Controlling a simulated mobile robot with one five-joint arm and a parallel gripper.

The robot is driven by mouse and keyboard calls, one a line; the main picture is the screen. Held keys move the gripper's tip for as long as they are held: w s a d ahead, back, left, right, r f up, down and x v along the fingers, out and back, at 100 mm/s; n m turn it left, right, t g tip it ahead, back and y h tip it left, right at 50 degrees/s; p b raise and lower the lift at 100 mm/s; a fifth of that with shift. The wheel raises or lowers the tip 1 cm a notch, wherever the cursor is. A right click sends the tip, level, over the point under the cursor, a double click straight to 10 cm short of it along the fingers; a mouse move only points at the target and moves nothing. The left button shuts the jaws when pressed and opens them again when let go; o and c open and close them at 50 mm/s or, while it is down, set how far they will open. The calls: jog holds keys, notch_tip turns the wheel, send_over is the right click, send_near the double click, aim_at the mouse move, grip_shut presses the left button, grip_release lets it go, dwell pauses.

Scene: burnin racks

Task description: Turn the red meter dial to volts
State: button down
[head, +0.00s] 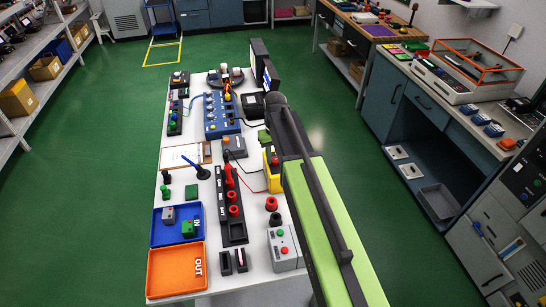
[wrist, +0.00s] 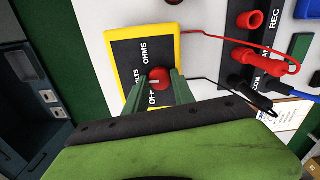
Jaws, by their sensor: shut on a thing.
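The yellow meter (wrist: 183,44) with a black face fills the upper middle of the wrist view. Its face reads OHMS and VOLTS, with a third, partly hidden label near my left finger. The red dial (wrist: 158,77) sits on the face between the green fingers of my gripper (wrist: 159,84), which is shut on it. A pale mark shows on the dial's near side; I cannot tell for sure which label it points at. In the head view the meter (head: 275,185) is partly hidden behind my arm, and the fingertips are hidden.
Red and black leads run from the meter to a red plug (wrist: 272,58) and a black plug (wrist: 250,100) at a black socket strip (head: 221,205). A grey box with buttons (head: 284,247), a blue tray (head: 160,232) and an orange tray (head: 168,272) share the crowded white table.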

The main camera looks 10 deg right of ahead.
aim_at(275, 159)
jog(key=c, duration=1.1)
grip_release()
jog(key=shift+o, duration=0.2)
notch_tip(275, 159, up, 17)
jog(key=p, duration=1.7)
jog(key=shift+r, duration=0.2)
